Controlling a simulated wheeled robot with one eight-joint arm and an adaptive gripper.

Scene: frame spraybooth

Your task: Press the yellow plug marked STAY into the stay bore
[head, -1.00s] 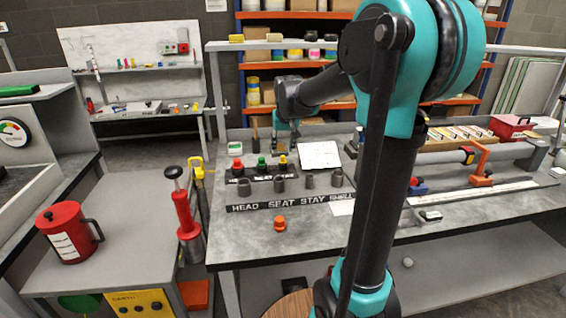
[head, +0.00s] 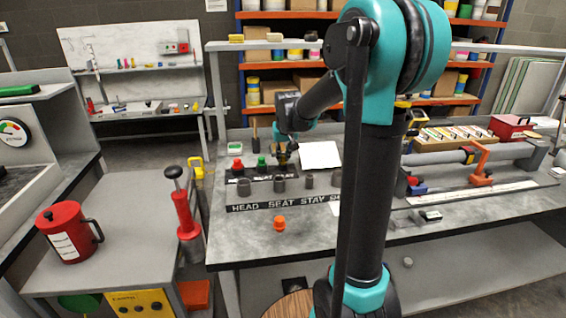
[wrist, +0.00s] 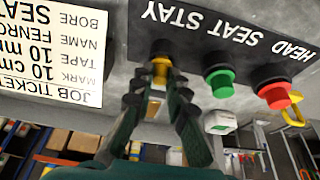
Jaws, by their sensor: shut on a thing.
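The yellow STAY plug (wrist: 160,68) is between my gripper's fingertips (wrist: 157,84) in the wrist view, its dark end at the rack by the upside-down STAY lettering. My gripper (head: 284,158) is shut on it; in the head view it is down at the right end of the plug rack (head: 240,181) and mostly covers the plug. I cannot tell whether the plug is clear of its seat.
The red plug (head: 237,164) and green plug (head: 261,162) stand beside my gripper. The head bore (head: 243,187) and seat bore (head: 279,185) stand in front. An orange piece (head: 279,223) lies on the bench. A job ticket (head: 320,154) lies right of the rack. My arm hides part of the strip.

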